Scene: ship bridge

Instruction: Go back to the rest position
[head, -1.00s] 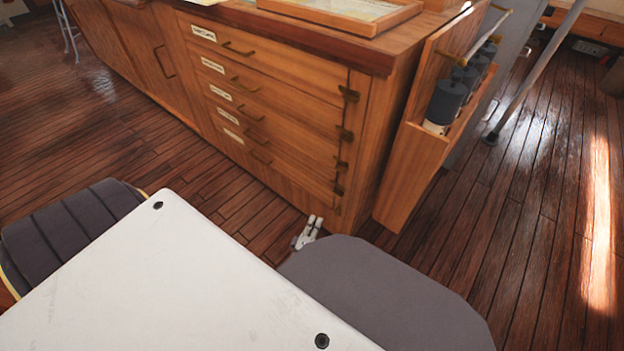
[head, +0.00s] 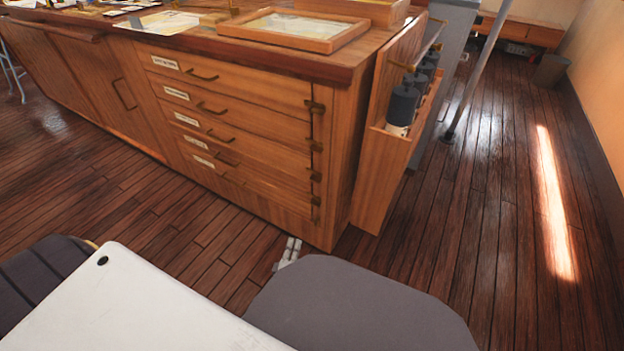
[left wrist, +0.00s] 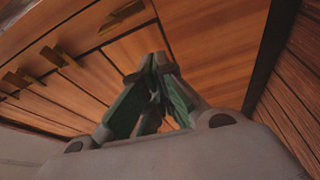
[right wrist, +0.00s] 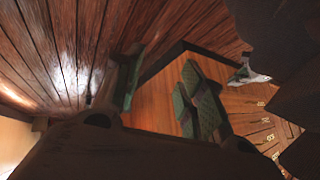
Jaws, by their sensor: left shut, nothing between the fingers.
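My left gripper (head: 288,253) shows small and pale in the head view, low in front of the drawer cabinet's near corner and partly hidden by a grey rounded shape. In the left wrist view its green-padded fingers (left wrist: 158,62) meet at the tips, with nothing between them. My right gripper (right wrist: 162,68) shows only in the right wrist view. Its fingers stand apart, with cabinet wood and floor visible between them and nothing held.
A wooden drawer cabinet (head: 245,135) with brass handles stands ahead. A framed tray (head: 290,30) lies on its top. A side rack (head: 385,175) holds dark cylinders. A grey pole (head: 475,75) and a bin (head: 550,70) stand at right. The plank floor (head: 490,230) there is clear.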

